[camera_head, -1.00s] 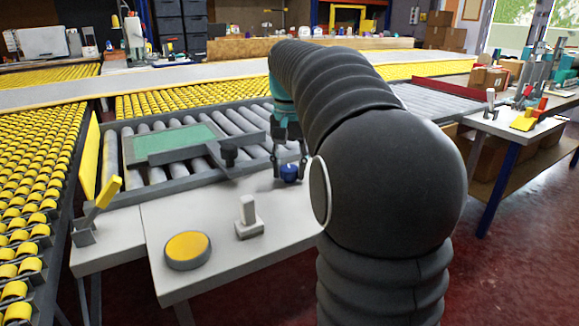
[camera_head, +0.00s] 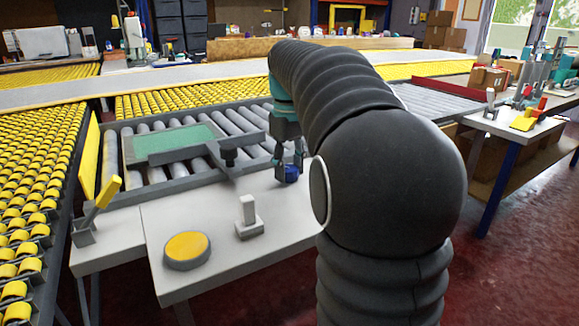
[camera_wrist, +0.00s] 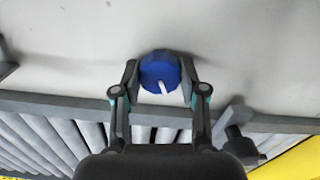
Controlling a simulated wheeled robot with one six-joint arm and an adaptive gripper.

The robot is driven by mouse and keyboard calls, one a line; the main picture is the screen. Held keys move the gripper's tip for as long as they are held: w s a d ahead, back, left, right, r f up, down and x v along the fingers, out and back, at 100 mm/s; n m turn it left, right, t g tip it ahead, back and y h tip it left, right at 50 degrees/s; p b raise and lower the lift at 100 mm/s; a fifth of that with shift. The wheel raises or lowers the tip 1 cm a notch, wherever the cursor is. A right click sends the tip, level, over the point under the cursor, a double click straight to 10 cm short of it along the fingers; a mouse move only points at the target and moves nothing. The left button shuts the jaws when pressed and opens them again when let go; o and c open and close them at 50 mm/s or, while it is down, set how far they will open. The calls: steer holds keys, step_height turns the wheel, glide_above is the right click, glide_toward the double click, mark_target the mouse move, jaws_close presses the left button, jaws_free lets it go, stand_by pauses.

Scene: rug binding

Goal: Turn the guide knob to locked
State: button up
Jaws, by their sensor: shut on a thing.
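The guide knob (camera_head: 292,173) is a small blue knob on the white table, seen just below my gripper in the head view. In the wrist view the blue knob (camera_wrist: 160,72) is round, with a white pointer mark that points down and slightly right in the picture. My gripper (camera_wrist: 160,80) is shut on it, with one finger on each side. In the head view my gripper (camera_head: 289,168) reaches down onto the knob, and my own arm fills much of the right of the picture. Any locked marking is not visible.
A yellow round button (camera_head: 187,248) and a grey-white switch block (camera_head: 248,219) stand on the table. A yellow-handled lever (camera_head: 105,193) is at the left. A black knob on a bar (camera_head: 229,155) is near the rollers, beside a green panel (camera_head: 175,143).

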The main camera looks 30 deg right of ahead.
mark_target(289, 168)
steer(key=shift+n, duration=0.6)
steer(key=o, duration=1.1)
steer(key=shift+o, duration=0.2)
step_height(289, 168, up, 12)
stand_by(0.3)
